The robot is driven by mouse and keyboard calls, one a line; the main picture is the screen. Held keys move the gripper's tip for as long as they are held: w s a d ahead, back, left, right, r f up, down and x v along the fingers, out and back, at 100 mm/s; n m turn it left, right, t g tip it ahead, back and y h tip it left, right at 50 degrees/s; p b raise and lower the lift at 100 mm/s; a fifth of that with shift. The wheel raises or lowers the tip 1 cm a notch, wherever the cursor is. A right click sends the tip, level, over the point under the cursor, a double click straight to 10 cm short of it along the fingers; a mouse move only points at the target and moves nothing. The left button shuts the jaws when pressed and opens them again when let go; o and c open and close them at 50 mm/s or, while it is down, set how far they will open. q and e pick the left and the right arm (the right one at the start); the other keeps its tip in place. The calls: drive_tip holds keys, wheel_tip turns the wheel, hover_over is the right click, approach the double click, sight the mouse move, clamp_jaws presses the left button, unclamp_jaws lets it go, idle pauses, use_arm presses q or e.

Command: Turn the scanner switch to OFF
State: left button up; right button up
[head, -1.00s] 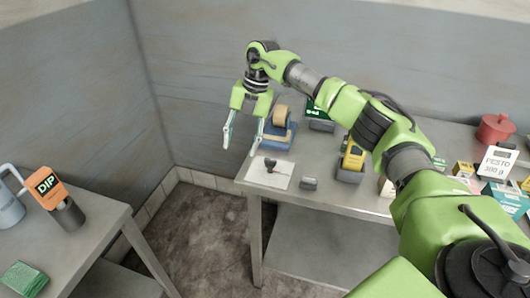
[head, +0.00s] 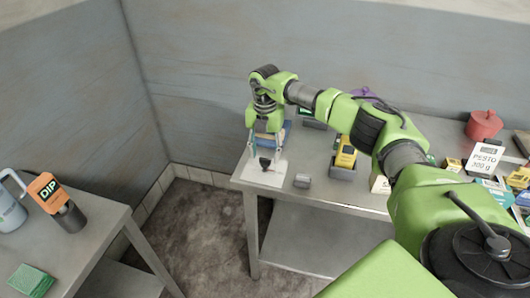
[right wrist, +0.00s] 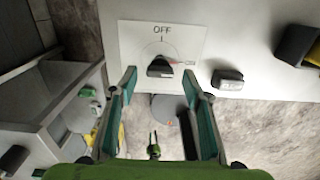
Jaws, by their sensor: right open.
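The scanner switch is a black knob (right wrist: 160,67) on a white plate (right wrist: 190,38) marked OFF at the top; a red mark sits on its right side. In the right wrist view the knob's pointer is turned to the right, away from the OFF mark. In the head view the knob (head: 264,163) and plate (head: 275,176) lie at the left end of the metal table. My right gripper (head: 265,154) points down just above the knob. Its fingers (right wrist: 163,95) are open on either side of the knob, which looks untouched. My left gripper is out of view.
A small grey block (head: 302,181) lies right of the plate. A yellow scanner (head: 346,152) stands in a dark holder, and a blue tape dispenser (head: 287,130) is behind my gripper. A red pot (head: 483,125) and boxes crowd the right end.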

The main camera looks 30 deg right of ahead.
drive_tip(key=shift+f, duration=0.75)
drive_tip(key=c, duration=1.1)
